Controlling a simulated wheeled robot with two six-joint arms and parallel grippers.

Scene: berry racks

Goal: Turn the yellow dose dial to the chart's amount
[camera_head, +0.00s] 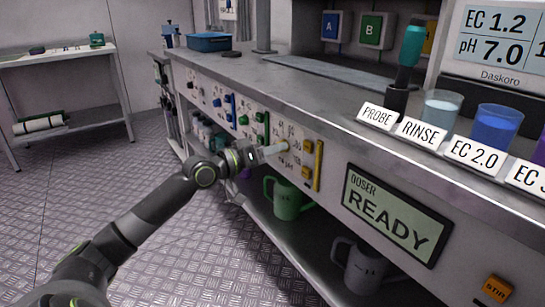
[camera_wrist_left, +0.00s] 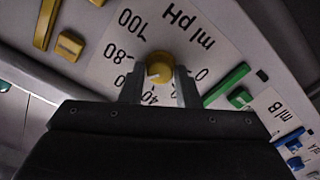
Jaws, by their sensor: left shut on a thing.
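The yellow dose dial (camera_wrist_left: 158,68) sits on a white panel marked "ml pH", shown upside down in the left wrist view, with 0, 40, 80 and 100 readable around it. A pale mark on the dial faces the lower left, roughly between 40 and 80; the exact reading is unclear. My left gripper (camera_wrist_left: 160,82) is shut on the dial, one finger on each side, and the fingers hide some numbers. In the head view my left gripper (camera_head: 274,150) reaches the same panel (camera_head: 294,150) on the bench front. No dose chart is readable. My right gripper is not in view.
Blue and green dial panels (camera_head: 222,102) lie farther along the front. A doser screen (camera_head: 397,214) reads READY. A green jug (camera_head: 287,200) and a grey jug (camera_head: 362,268) stand below. A display (camera_head: 498,50) shows EC 1.2, pH 7.0.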

